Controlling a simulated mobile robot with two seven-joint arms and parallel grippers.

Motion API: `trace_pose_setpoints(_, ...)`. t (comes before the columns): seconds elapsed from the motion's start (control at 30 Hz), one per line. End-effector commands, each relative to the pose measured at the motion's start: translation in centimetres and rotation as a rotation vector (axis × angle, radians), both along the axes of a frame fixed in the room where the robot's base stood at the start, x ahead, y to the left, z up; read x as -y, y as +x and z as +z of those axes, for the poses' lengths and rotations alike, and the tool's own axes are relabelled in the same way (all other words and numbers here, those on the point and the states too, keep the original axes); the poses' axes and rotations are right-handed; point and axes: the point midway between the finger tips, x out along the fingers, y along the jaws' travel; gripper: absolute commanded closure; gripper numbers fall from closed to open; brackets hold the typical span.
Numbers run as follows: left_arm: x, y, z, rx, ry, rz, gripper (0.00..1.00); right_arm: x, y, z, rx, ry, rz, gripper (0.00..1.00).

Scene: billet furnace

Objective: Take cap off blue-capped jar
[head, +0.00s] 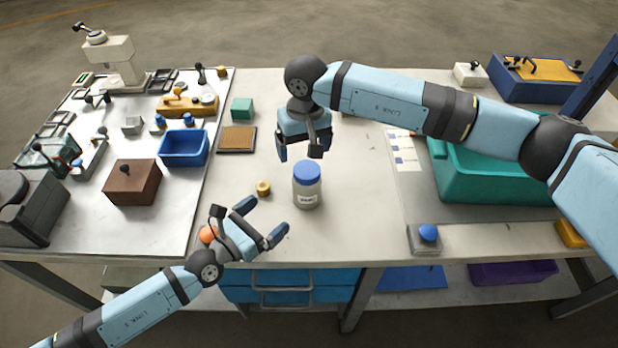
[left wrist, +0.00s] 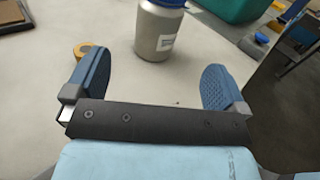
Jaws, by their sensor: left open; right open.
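The blue-capped jar (head: 307,192) stands upright on the bench, a grey body with a white label. Its blue cap (head: 307,173) is on top. The left wrist view shows the jar (left wrist: 158,35) beyond and between my left fingers, its top cut off by the frame edge. My left gripper (head: 262,219) is open and empty, in front of the jar to its lower left, apart from it. My right gripper (head: 299,151) is open and points down, above and just behind the cap in the picture; I cannot tell its exact height. Nothing shows between its fingers.
A small brass ring (head: 263,188) lies left of the jar, near my left gripper. A blue bin (head: 184,148), a brown block (head: 131,182) and a green cube (head: 242,108) stand to the left. A teal tub (head: 490,175) stands right. Bare bench lies right of the jar.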

Motion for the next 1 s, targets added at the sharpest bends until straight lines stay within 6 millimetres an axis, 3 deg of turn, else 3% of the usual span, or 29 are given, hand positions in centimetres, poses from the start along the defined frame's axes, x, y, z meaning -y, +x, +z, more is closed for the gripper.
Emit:
trace_pose_setpoints(0.27,1.3,1.4,0.0,0.026,0.026,-0.008,0.00,0.8,0.8,0.4,0.030,-0.044,0.026,0.13)
trace_pose_setpoints(0.7,7.1,7.5,0.0,0.023,0.025,-0.008,0.00,0.7,0.7,0.4,0.029,-0.040,0.024,0.13)
trace_pose_setpoints(1.0,9.3,9.8,-0.1,0.023,0.025,-0.008,0.00,0.7,0.7,0.4,0.028,-0.039,0.024,0.13)
